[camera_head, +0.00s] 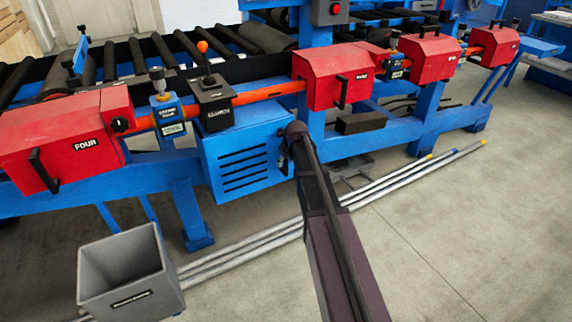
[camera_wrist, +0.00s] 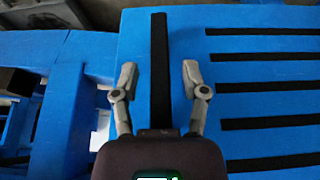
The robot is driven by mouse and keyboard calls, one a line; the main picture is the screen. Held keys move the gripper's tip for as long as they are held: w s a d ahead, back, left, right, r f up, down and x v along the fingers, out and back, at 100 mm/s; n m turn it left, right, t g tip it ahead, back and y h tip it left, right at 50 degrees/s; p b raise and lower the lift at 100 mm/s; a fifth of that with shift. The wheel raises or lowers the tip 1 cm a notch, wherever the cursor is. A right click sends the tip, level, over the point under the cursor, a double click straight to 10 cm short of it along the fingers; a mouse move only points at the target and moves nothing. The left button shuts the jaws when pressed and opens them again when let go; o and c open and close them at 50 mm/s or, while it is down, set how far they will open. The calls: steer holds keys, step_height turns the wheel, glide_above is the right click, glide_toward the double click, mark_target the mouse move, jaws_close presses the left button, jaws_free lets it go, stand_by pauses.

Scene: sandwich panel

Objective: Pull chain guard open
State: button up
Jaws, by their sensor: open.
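The chain guard looks to be the blue box with dark slots (camera_head: 243,158), below the red-orange rail in the head view. Its blue face (camera_wrist: 220,50) fills much of the wrist view, with black slots at right. A black upright bar handle (camera_wrist: 159,70) stands on that face. My gripper (camera_wrist: 158,75) is open, one finger on each side of the handle, with a gap on both sides. In the head view my gripper (camera_head: 296,132) is at the right edge of the blue box, and the handle is hidden there. The guard appears closed.
Red covers with black handles (camera_head: 335,78) line the rail, one marked FOUR (camera_head: 65,140). A black lever box (camera_head: 212,103) sits above the blue box. A grey bin (camera_head: 128,275) and long metal pipes (camera_head: 245,245) are on the floor. Floor at right is clear.

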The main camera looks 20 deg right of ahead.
jaws_close()
steer(key=shift+s, duration=0.1)
stand_by(0.3)
